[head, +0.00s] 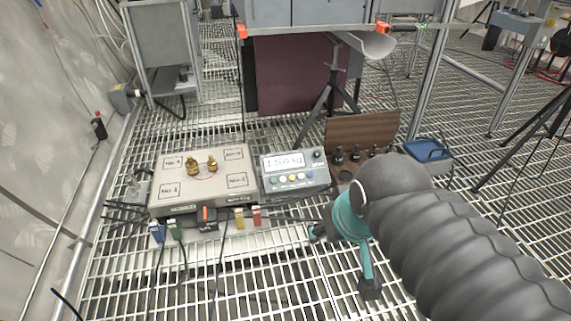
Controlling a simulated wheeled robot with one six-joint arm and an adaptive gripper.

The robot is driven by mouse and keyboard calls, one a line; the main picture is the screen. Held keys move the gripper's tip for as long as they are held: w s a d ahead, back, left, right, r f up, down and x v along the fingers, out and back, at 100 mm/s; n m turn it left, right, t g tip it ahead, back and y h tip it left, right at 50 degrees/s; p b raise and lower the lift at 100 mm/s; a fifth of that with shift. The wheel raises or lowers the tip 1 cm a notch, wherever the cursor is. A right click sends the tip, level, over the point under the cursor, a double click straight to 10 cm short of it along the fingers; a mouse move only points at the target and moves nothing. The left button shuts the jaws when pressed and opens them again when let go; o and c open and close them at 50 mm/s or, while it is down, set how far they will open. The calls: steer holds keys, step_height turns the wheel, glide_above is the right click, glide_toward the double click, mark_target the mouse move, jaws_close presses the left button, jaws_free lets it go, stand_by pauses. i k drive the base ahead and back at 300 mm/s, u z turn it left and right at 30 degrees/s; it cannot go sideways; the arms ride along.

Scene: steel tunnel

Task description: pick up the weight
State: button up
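Two brass weights stand close together on the beige platform box (236,163), whose top has labelled areas: a left one (193,166) and a right one (212,164). Several dark knobbed pieces, possibly weights, stand in an open brown wooden case (361,131) to the right; my arm hides part of the case. My gripper (343,260) is teal with dark fingertips. It is in front of the wooden case and right of the platform, over the grating. Its fingers are spread wide apart, with nothing visible between them.
A grey display unit (294,173) reading about 1.500 kg stands between platform and case. Coloured plugs and cables (175,228) hang at the platform's front. A blue box (428,150) is at right. A tripod (333,85) stands behind. Bare steel grating (270,285) lies in front.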

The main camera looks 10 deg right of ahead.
mark_target(212, 164)
steer(key=z, duration=0.35)
steer(key=k, duration=0.3)
steer(key=u, duration=1.15)
steer(key=i, duration=1.95)
steer(key=z, duration=0.75)
